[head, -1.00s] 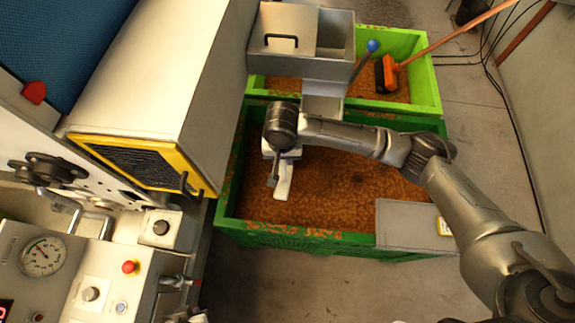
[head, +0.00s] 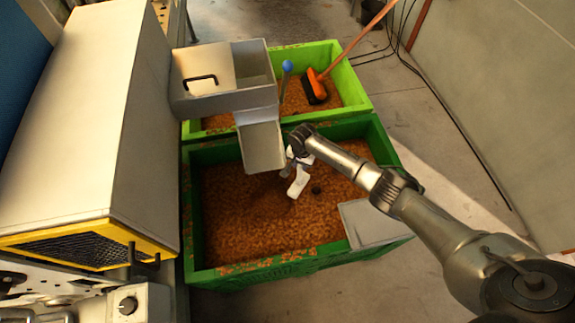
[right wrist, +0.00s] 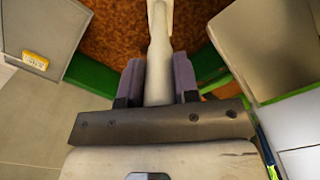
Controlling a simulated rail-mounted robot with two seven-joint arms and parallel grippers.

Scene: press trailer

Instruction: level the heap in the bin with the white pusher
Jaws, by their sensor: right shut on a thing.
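The dark green bin (head: 196,232) holds brown granules (head: 250,228), which also show in the right wrist view (right wrist: 110,45). Their surface looks uneven, with a darker patch around the pusher. The white pusher (head: 299,182) is over the middle of the bin; whether its lower end touches the granules is unclear. My right gripper (head: 291,165) is above the granules, just right of the chute's mouth. In the right wrist view my right gripper (right wrist: 158,88) is shut on the pusher's white handle (right wrist: 158,50). My left gripper is out of view.
A metal chute (head: 262,147) under a grey hopper (head: 220,98) hangs over the bin's back edge. A grey plate (head: 372,222) covers the front right corner. Behind is a light green bin (head: 350,88) with an orange brush (head: 316,86) and a blue-knobbed lever (head: 287,66).

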